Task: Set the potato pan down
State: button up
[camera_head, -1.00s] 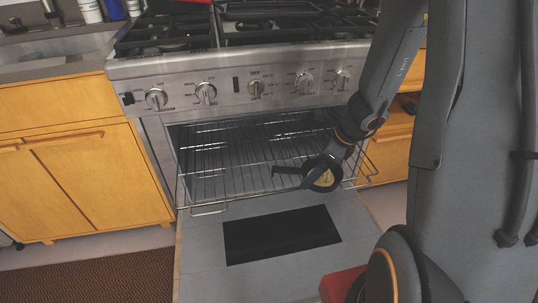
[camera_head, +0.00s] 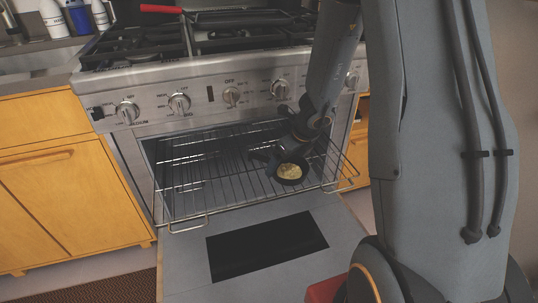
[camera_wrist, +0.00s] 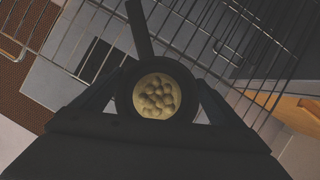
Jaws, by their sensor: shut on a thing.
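The potato pan is a small dark round pan (camera_head: 290,181) holding pale yellow potatoes (camera_head: 290,171). In the head view it is over the right part of the pulled-out oven rack (camera_head: 205,190); I cannot tell whether it touches the wires. My gripper (camera_head: 292,150) is shut on the pan from above and behind. In the wrist view the pan (camera_wrist: 124,95) sits between my two fingers, its potatoes (camera_wrist: 157,96) visible as several lumps. Its handle (camera_wrist: 138,30) points away from my gripper. The contact at the fingertips is partly hidden.
The oven door (camera_head: 190,262) is folded down below the rack, with a dark window (camera_head: 268,245). A stove top (camera_head: 230,42) with a red-handled pan (camera_head: 162,9) is above. Wooden cabinets (camera_head: 60,195) stand at left. The rack's left part is bare.

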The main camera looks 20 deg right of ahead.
aim_at(269, 158)
jog(key=w+a+p, duration=0.1)
jog(key=w, duration=0.1)
jog(key=w+a+p, duration=0.1)
jog(key=w, duration=0.1)
jog(key=w+a+p, duration=0.1)
jog(key=w, duration=0.2)
jog(key=shift+w, duration=0.2)
jog(key=shift+f+b, duration=1.1)
jog(key=shift+f, duration=0.65)
jog(key=shift+f, duration=0.1)
jog(key=o, duration=1.2)
